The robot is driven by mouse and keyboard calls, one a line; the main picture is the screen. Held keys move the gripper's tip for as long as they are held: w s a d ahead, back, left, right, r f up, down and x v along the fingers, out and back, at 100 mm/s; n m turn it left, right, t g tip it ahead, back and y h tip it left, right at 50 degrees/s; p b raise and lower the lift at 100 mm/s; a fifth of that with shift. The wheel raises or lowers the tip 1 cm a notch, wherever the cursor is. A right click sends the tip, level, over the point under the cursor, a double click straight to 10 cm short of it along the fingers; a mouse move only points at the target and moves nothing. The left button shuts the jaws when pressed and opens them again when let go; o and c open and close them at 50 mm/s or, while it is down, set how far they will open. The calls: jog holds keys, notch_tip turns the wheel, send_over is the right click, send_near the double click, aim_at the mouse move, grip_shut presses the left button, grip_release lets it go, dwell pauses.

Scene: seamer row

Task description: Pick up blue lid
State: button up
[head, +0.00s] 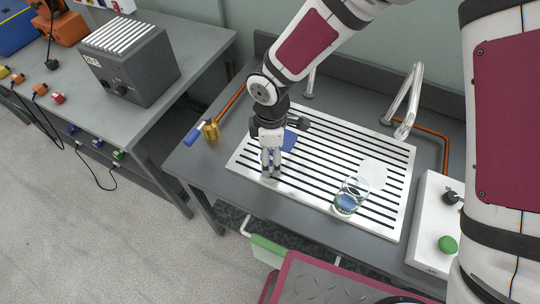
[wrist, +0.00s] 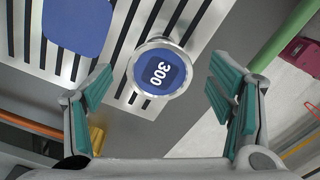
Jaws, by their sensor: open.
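A flat blue piece with rounded corners, which looks like the blue lid (head: 289,140), lies on the slotted drainer just behind my gripper; it also shows at the upper left of the wrist view (wrist: 76,24). My gripper (head: 271,173) is open, pointing down over the drainer's left front edge. In the wrist view, a round silver-rimmed piece with a blue face marked 300 (wrist: 158,72) lies ahead of and between the spread fingers (wrist: 162,98), apart from both. My gripper mostly hides this round piece in the head view. I cannot tell its height.
The slotted drainer (head: 320,198) covers most of the bench. A clear jar with blue and green on it (head: 346,202) and a pale disc (head: 373,173) are to the right. A yellow item (head: 210,130) stands left. A control box with a green button (head: 436,215) is far right.

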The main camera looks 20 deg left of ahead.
jog(key=c, duration=0.8)
